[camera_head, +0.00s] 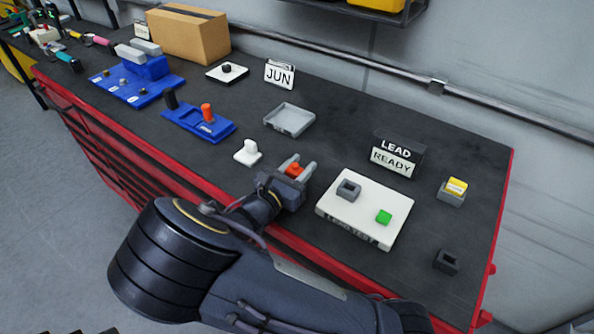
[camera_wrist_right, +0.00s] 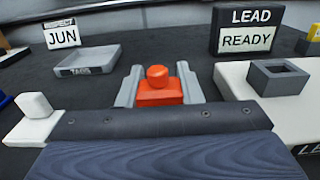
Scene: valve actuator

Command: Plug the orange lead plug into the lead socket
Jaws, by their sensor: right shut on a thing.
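The orange lead plug (camera_head: 294,170) is between the fingers of my right gripper (camera_head: 296,171), which is shut on it. The plug (camera_wrist_right: 158,86) and both grey fingers of the right gripper (camera_wrist_right: 158,88) also show in the right wrist view. The lead socket (camera_head: 348,190) is a grey square block with a dark opening on the white lead test board (camera_head: 340,222). In the right wrist view the socket (camera_wrist_right: 278,78) stands to the right of the plug, apart from it. The gripper is left of the board in the head view. My left gripper is not seen.
A green button (camera_head: 383,217) is on the board. Behind stands a LEAD READY sign (camera_head: 396,157). A white piece (camera_head: 248,152) and a grey tray (camera_head: 289,119) are to the left.

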